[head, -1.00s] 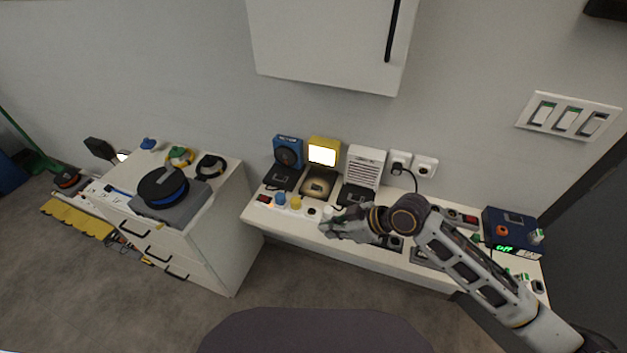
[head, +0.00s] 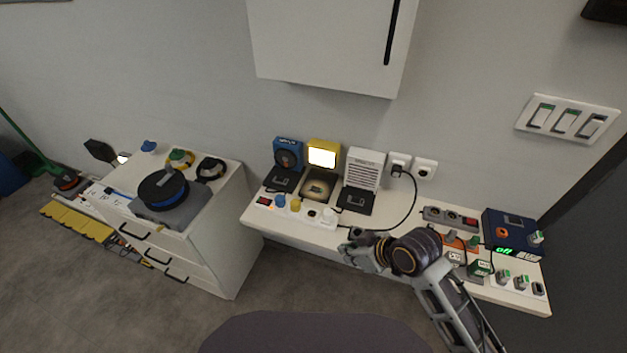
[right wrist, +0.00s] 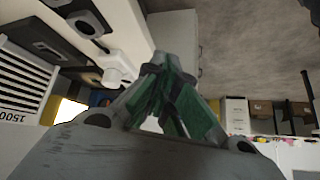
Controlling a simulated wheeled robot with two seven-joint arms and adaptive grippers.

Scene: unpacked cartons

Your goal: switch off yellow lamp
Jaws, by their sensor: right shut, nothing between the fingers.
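The yellow lamp (head: 323,145) stands against the wall on the white bench, and its panel glows bright. A white strip in front of it carries a red switch (head: 264,201), a blue knob (head: 280,200), a yellow knob (head: 295,204) and a white knob (head: 329,214). My right gripper (head: 346,249) is shut and empty at the bench's front edge, right of and nearer than the white knob. In the right wrist view its green-padded fingers (right wrist: 175,105) come together with nothing between them. A glow (right wrist: 68,110) shows at left there. My left gripper is out of view.
A blue device (head: 288,153) and a white heater (head: 364,168) flank the lamp. A black cable (head: 415,205) hangs from the wall socket. A blue box (head: 510,233) and several switches crowd the bench's right. A drawer cabinet (head: 215,235) stands left, past a gap.

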